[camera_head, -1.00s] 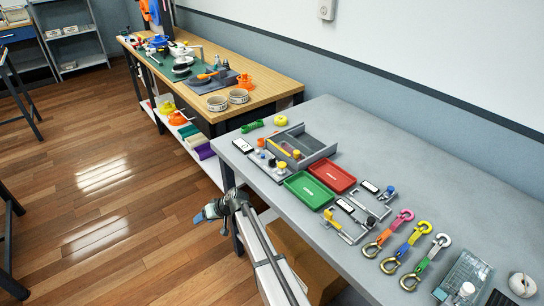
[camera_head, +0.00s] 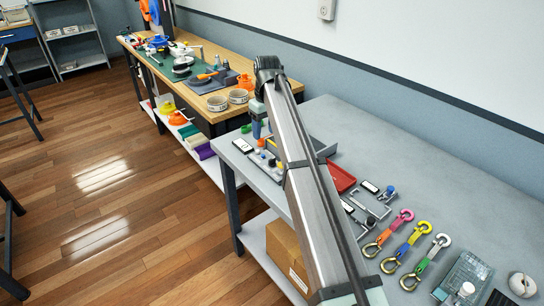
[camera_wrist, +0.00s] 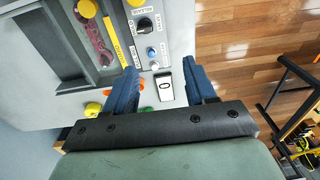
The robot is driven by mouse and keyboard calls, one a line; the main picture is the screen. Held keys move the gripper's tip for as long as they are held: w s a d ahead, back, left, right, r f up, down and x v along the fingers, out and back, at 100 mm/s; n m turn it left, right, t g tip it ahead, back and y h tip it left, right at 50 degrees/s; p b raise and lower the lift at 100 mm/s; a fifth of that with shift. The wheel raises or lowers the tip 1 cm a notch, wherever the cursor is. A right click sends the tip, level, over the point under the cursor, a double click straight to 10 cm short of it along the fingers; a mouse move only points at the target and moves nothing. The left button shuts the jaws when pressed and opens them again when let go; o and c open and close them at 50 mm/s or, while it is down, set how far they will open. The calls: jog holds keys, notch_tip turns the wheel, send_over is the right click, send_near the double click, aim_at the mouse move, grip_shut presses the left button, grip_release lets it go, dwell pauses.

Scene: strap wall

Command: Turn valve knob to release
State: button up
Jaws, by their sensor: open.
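In the wrist view a black valve knob (camera_wrist: 145,24) sits on a narrow light panel (camera_wrist: 172,30), with small printed labels beside it. My gripper (camera_wrist: 162,66) is open and empty. Its two blue fingers stand apart on either side of the display, and the black knob lies beyond the fingertips. In the head view my gripper (camera_head: 258,120) points down over the far left corner of the grey table, and my arm hides part of the panel.
Yellow knobs (camera_wrist: 87,8) stand close by. In the head view a red tray (camera_head: 341,177) and several coloured hooks (camera_head: 405,240) lie on the grey table (camera_head: 400,150). A wooden workbench (camera_head: 265,80) stands behind.

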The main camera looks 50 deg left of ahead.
aim_at(272, 159)
jog(key=f, duration=0.3)
jog(key=w+d+f, duration=0.1)
jog(key=f, duration=0.7)
jog(key=shift+w+d+f, duration=0.2)
jog(key=shift+w+d, duration=0.1)
jog(key=shift+w, duration=0.1)
grip_shut()
dwell(0.4)
